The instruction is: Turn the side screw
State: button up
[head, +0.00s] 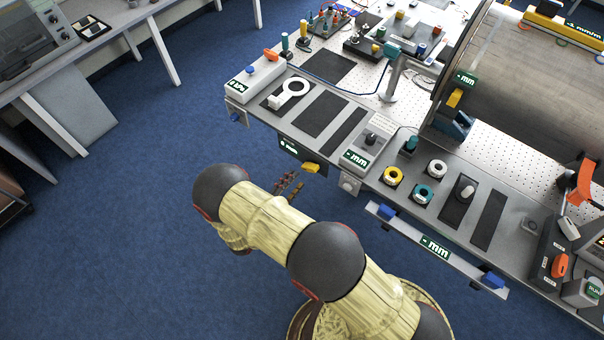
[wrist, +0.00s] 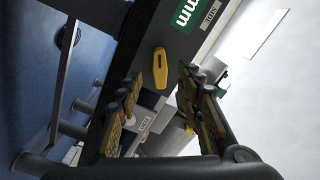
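The side screw is a yellow knob (head: 311,168) on a dark panel (head: 290,149) on the table's front face. In the wrist view the yellow knob (wrist: 160,68) is long and narrow, beside a green "mm" label and a white "SIDE" label (wrist: 210,15). My gripper (head: 288,188) is in front of this panel, below and left of the knob in the head view. In the wrist view its two fingers (wrist: 160,82) are spread apart, with the knob beyond and between their tips. Nothing is between the fingers, and they look clear of the knob.
A white ring-shaped part (head: 292,90) lies on the tabletop above. Blue floor (head: 150,190) is open to the left.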

jog(key=v, duration=0.5)
jog(key=shift+s+a, duration=0.15)
jog(key=shift+s, duration=0.05)
dwell(0.4)
